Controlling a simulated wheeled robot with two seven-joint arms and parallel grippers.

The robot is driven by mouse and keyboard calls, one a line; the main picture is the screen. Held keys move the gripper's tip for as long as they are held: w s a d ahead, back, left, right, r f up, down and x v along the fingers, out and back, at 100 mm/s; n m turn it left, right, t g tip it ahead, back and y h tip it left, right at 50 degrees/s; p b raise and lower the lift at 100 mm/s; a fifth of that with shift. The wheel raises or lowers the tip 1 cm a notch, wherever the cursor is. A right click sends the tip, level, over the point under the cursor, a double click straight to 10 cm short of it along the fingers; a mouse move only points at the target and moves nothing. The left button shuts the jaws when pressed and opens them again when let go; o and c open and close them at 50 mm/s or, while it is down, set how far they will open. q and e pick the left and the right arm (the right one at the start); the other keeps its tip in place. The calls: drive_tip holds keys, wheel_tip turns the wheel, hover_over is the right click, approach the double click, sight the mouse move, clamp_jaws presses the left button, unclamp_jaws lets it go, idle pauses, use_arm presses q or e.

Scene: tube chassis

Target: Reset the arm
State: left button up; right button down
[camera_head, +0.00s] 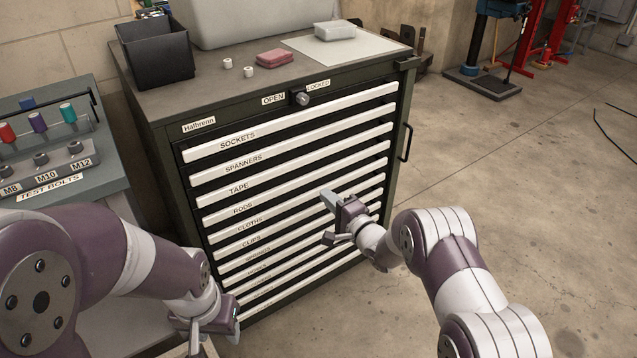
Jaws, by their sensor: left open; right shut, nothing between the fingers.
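My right arm comes in from the right, and its gripper (329,218) is shut and empty in front of the cabinet's middle drawers, near the rods and cloths rows. I cannot tell whether it touches a drawer front. My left arm comes in from the lower left, and its gripper (212,330) is open and low, near the cabinet's bottom left corner. Its fingers are partly cut off by the frame's lower edge. The dark green tool cabinet (172,160) has several labelled drawers with white fronts, all looking closed. Its lock knob (302,99) sits between the OPEN and LOCKED labels.
A black bin (155,60), two small white cylinders, a red block (274,57) and a pale block (335,30) stand on the cabinet top. A test-bolts stand (50,160) is at left. A side handle (405,142) juts right.

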drive_tip(key=s+d+f+n+g+h, duration=0.85)
drive_tip(key=s+d+f, duration=0.25)
drive_tip(key=s+d, duration=0.15)
drive_tip(key=s+d+r+n+g+h, duration=0.1)
drive_tip(key=s+d+r+g, duration=0.15)
drive_tip(key=s, duration=0.45)
drive_tip(key=s+d+r+n+g+h, duration=0.1)
drive_tip(key=s+r, duration=0.3)
drive_tip(key=s, duration=0.3)
drive_tip(key=s+d+r+n+g, duration=0.1)
drive_tip(key=s+r+g, duration=0.15)
drive_tip(key=s, duration=0.55)
wheel_tip(320, 180, up, 30)
drive_tip(key=s+t+p, duration=0.1)
drive_tip(key=p, duration=2.4)
drive_tip(key=shift+s+d+f, duration=0.2)
drive_tip(key=shift+d, duration=0.1)
